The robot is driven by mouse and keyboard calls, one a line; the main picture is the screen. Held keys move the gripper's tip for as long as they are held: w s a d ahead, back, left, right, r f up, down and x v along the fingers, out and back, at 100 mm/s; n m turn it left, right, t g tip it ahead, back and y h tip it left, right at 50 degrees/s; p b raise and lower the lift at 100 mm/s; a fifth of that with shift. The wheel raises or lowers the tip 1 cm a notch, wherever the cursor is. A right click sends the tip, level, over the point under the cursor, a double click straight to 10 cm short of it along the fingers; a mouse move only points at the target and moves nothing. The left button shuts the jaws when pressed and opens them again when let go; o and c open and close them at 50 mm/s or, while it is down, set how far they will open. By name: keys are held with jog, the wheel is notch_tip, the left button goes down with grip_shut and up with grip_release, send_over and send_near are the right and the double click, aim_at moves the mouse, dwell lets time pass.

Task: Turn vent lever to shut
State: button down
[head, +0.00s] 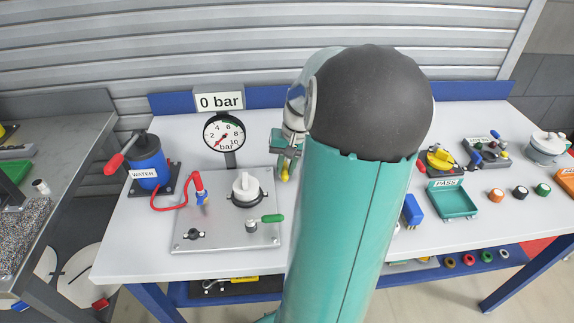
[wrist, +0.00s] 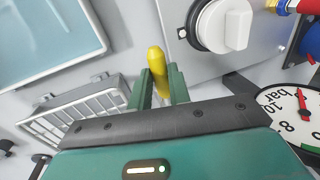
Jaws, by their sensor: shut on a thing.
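A small lever with a green handle (head: 268,219) sits on the grey metal panel (head: 215,238), its handle pointing right. No label shows which part is the vent lever. A white knob (head: 245,187) stands behind the lever and also shows in the wrist view (wrist: 222,25). My gripper (head: 285,158) is behind and right of the lever, near the panel's right edge. Its fingers (wrist: 159,85) are closed on a yellow rounded rod (wrist: 156,62), whose tip also shows below the gripper in the head view (head: 285,174). My arm hides the bench just right of the panel.
A dial gauge (head: 224,133) under a "0 bar" sign (head: 219,101) stands behind the panel. A blue water pot (head: 148,165) with a red hose is at left. A teal PASS tray (head: 453,200) and several small parts lie at right. The wrist view shows a wire basket (wrist: 75,108).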

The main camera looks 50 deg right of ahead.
jog(key=w+m, duration=0.1)
jog(key=m, duration=0.2)
jog(key=w+a+m+h, duration=0.1)
jog(key=w+m, duration=0.1)
jog(key=m, duration=0.1)
jog(key=w+a+m, duration=0.1)
jog(key=w+m, duration=0.1)
jog(key=m, duration=0.1)
jog(key=shift+w+m+h, duration=0.2)
jog(key=shift+m+h, duration=0.1)
jog(key=shift+h, duration=0.1)
jog(key=w+m, duration=0.2)
jog(key=m, duration=0.1)
jog(key=shift+d+h, duration=0.3)
jog(key=shift+w+d+m, duration=0.25)
jog(key=shift+w+m, duration=0.1)
jog(key=shift+m, duration=0.55)
jog(key=shift+w+d+m, duration=0.2)
jog(key=shift+w+m, duration=0.1)
jog(key=shift+m, duration=0.6)
jog(key=c, duration=1.3)
grip_release()
